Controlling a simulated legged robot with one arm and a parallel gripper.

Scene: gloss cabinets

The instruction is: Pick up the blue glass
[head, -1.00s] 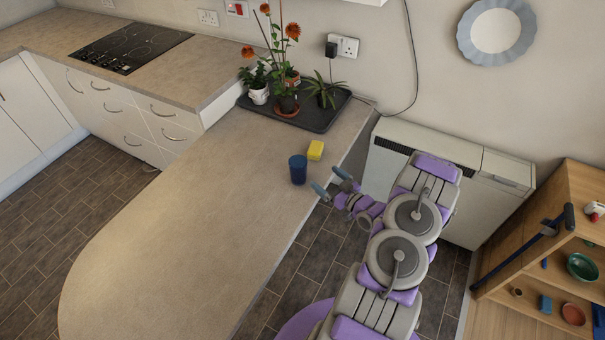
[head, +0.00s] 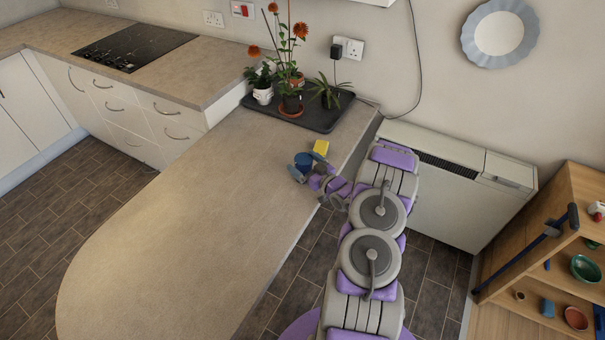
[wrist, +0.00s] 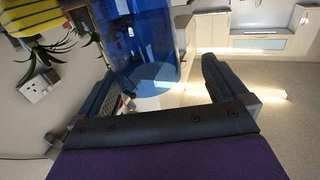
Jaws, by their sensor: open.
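The blue glass (head: 304,160) stands on the beige counter, just left of the yellow sponge. In the wrist view the translucent blue glass (wrist: 140,45) fills the upper middle, ahead of and between the two fingers. My gripper (head: 300,168) is at the glass in the head view, with a finger on its near left side and its own parts hiding the glass's lower portion. In the wrist view my gripper (wrist: 158,85) is open, with a dark finger on each side. I cannot tell whether either finger touches the glass.
The yellow sponge (head: 321,147) lies right behind the glass. A dark tray (head: 325,117) with several potted plants stands at the counter's back. The counter (head: 170,240) is clear to the left and front. A white heater (head: 450,185) stands right of the counter.

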